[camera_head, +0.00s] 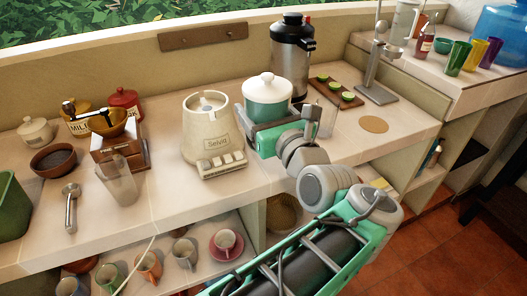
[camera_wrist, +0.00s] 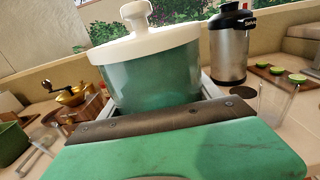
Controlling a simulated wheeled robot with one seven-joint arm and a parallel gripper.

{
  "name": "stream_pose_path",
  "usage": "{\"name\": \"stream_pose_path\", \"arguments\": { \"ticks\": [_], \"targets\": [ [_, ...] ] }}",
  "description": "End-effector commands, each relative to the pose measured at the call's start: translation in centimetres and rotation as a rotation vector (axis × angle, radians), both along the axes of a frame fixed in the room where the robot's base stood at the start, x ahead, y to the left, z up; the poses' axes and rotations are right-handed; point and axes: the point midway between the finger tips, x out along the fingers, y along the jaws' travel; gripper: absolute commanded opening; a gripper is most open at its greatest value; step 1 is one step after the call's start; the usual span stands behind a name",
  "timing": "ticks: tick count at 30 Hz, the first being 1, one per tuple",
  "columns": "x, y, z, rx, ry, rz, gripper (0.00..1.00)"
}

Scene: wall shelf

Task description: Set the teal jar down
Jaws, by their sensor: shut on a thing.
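The teal jar (camera_head: 268,99) has a white lid with a round knob and stands upright. It fills the middle of the wrist view (camera_wrist: 152,75). My gripper (camera_head: 270,122) is shut on the jar from the front, at its lower part. The jar is over the counter (camera_head: 257,177), between the cream grinder and the black-and-steel flask. Its base is hidden by my gripper, so I cannot tell whether it touches the counter.
A cream grinder (camera_head: 209,130) stands close left of the jar. A steel flask (camera_head: 291,58) is behind it. Bare counter lies around a round tan coaster (camera_head: 374,125).

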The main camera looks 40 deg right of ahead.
Motion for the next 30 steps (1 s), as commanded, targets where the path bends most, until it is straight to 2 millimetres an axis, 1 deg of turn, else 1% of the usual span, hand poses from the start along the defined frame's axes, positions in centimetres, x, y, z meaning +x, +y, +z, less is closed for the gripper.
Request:
{"name": "stream_pose_path", "arguments": {
  "ticks": [2,4,5,11,13,15,18,23,26,28,30],
  "targets": [
    [-0.1,-0.4,-0.4,-0.001,-0.003,-0.014,0.08],
    [0.6,-1.1,-0.8,0.003,-0.004,-0.011,0.08],
    [1.0,-1.5,-1.1,0.005,-0.002,-0.009,0.08],
    [4.6,-5.8,-3.7,0.004,-0.002,-0.010,0.08],
    [5.9,-7.3,-4.6,0.004,-0.002,-0.011,0.08],
    [6.6,-8.3,-6.6,0.005,-0.001,-0.014,0.08],
    [7.5,-9.5,-8.2,0.002,-0.003,-0.015,0.08],
    [8.3,-10.4,-9.2,-0.002,-0.004,-0.015,0.08],
    [8.7,-11.0,-10.6,-0.001,-0.002,-0.015,0.08],
    [8.6,-10.9,-12.1,0.001,-0.001,-0.017,0.08],
    [8.6,-10.9,-12.9,-0.001,-0.003,-0.017,0.08]
  ]
}}
